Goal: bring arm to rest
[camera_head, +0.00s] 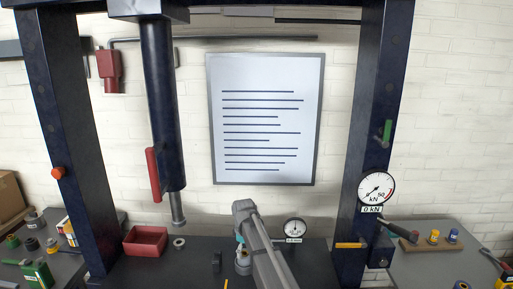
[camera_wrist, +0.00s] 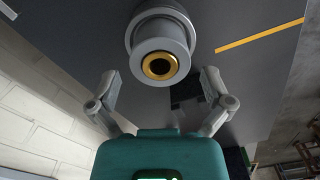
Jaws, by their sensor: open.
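My gripper (camera_wrist: 159,76) is open, its two grey fingers spread wide with nothing held between them. Beyond the fingers in the wrist view is a stepped grey cylinder (camera_wrist: 160,32) with a gold ring (camera_wrist: 160,66) around a dark hole at its end. The gap between fingers and cylinder is hard to judge. In the head view my grey arm reaches up from the bottom middle over the dark bench (camera_head: 205,262).
Dark press columns (camera_head: 75,150) (camera_head: 365,140) stand at both sides, with a hanging ram (camera_head: 165,105). A red tray (camera_head: 146,240), a small ring (camera_head: 179,243) and a dial gauge (camera_head: 294,229) sit on the bench. The force gauge (camera_head: 376,188) reads about zero. Side tables hold loose parts.

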